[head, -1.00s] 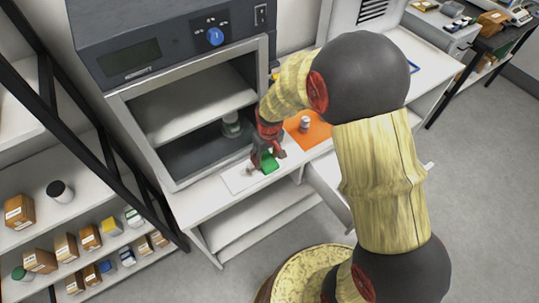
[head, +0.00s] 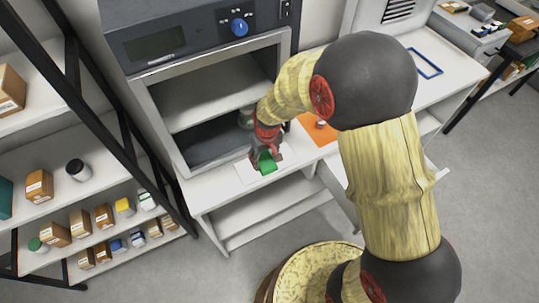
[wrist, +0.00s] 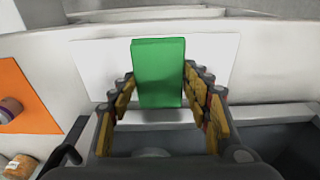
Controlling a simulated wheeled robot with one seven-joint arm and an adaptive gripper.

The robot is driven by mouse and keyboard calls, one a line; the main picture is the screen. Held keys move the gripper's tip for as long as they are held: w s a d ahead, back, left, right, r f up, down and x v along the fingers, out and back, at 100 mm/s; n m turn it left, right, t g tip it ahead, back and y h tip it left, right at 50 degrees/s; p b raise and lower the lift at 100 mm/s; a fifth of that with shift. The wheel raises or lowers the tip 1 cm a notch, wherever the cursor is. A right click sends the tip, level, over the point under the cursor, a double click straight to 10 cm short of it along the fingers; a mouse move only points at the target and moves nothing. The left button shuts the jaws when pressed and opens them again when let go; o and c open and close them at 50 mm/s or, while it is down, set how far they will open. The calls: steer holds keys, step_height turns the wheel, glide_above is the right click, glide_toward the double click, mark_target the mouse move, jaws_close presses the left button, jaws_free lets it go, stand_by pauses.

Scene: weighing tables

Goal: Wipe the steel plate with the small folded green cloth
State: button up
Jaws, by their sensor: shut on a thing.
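The small folded green cloth (head: 265,162) is between the fingers of my gripper (head: 264,155). In the wrist view the cloth (wrist: 158,72) stands as a green block between the two fingers (wrist: 158,105), which are shut on it. The steel plate shows as a pale flat rectangle (head: 246,172) on the white bench in front of the open chamber. In the wrist view the plate (wrist: 98,62) lies behind and on both sides of the cloth. The cloth is over the plate; I cannot tell whether it touches it. Part of the plate is hidden by the cloth and my gripper.
An open grey chamber (head: 160,92) stands just behind the plate. An orange mat (head: 306,123) with a small jar (wrist: 12,108) lies beside the plate. A black-framed shelf (head: 118,188) with boxes and bottles is at left. A blue frame (head: 424,64) lies on the right bench.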

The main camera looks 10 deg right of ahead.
steer(key=shift+s+a, duration=0.25)
steer(key=shift+a, duration=0.5)
steer(key=shift+s+a, duration=0.2)
steer(key=shift+a, duration=0.6)
steer(key=shift+s+a, duration=0.25)
steer(key=shift+a, duration=0.5)
steer(key=shift+r+p, duration=2.25)
steer(key=shift+r, duration=0.7)
step_height(320, 180, up, 3)
steer(key=shift+r+p, duration=0.1)
steer(key=shift+p, duration=0.95)
steer(key=shift+f, duration=0.2)
steer(key=b, duration=0.4)
glide_above(253, 169)
steer(key=shift+f, duration=3.4)
